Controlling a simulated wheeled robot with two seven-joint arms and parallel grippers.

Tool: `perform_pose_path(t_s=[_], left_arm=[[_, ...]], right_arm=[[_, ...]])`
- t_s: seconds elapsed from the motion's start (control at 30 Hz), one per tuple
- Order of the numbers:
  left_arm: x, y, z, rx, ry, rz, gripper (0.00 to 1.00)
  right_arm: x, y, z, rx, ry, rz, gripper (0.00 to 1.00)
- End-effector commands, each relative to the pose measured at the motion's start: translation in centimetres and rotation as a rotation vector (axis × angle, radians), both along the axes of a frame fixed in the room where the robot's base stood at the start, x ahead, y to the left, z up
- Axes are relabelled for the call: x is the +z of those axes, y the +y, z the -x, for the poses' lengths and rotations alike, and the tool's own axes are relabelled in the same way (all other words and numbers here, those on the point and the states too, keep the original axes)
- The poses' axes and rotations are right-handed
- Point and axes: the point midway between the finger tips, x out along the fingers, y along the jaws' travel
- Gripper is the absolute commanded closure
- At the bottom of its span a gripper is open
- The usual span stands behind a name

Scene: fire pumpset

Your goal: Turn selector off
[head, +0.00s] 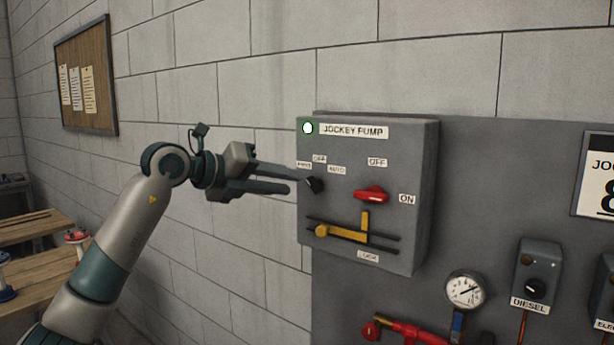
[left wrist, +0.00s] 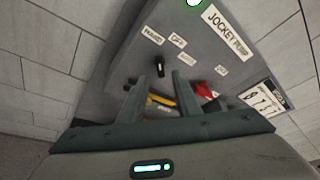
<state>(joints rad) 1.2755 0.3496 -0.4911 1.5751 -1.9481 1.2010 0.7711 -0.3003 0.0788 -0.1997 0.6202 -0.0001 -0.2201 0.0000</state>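The jockey pump panel (head: 410,235) is a grey box on the wall with a lit green lamp (head: 308,128). Its small black selector knob (head: 315,185) sits below labels HAND, OFF and AUTO; it also shows in the left wrist view (left wrist: 161,67). Its exact pointing direction is hard to tell. My left gripper (head: 303,184) is open and empty, fingers pointing at the panel, its tips close to the knob. In the left wrist view the two fingers (left wrist: 158,77) stand apart, below the knob in the picture. Contact is not clear. My right gripper is out of view.
A red rotary switch (head: 372,195), with OFF and ON labels, and a yellow latch (head: 345,232) are right of and below the knob. A gauge (head: 465,290), a diesel box (head: 538,272) and red piping (head: 405,328) lie lower right. A wooden bench (head: 35,225) stands left.

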Motion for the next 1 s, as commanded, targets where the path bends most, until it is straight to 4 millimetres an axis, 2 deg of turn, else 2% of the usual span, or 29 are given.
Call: perform_pose_path(t_s=[0.03, 0.1, 0.33, 0.53, 0.83, 0.87, 0.97, 1.0], left_arm=[[0.2, -0.9, -0.5, -0.003, 0.003, 0.002, 0.70], [-0.2, -1.7, -1.3, -0.001, 0.003, 0.002, 0.70], [-1.2, -4.1, -3.1, -0.001, 0.002, 0.001, 0.70], [-1.7, -5.0, -3.8, -0.001, 0.001, 0.001, 0.70], [-1.8, -5.1, -3.9, -0.001, 0.000, 0.001, 0.70], [-1.8, -5.1, -3.9, -0.001, 0.000, 0.001, 0.72], [-1.8, -5.1, -3.9, -0.001, 0.000, 0.001, 0.96], [-1.8, -5.1, -3.9, 0.000, 0.000, 0.000, 1.00]], right_arm=[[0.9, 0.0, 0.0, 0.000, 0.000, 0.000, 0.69], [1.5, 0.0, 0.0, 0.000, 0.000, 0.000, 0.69], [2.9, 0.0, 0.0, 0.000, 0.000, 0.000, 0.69], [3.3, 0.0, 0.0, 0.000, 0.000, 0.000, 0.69], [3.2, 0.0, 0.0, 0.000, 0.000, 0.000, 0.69], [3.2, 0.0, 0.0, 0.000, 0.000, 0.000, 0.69], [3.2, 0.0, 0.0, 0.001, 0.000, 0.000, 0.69], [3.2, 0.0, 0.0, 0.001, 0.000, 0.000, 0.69]])
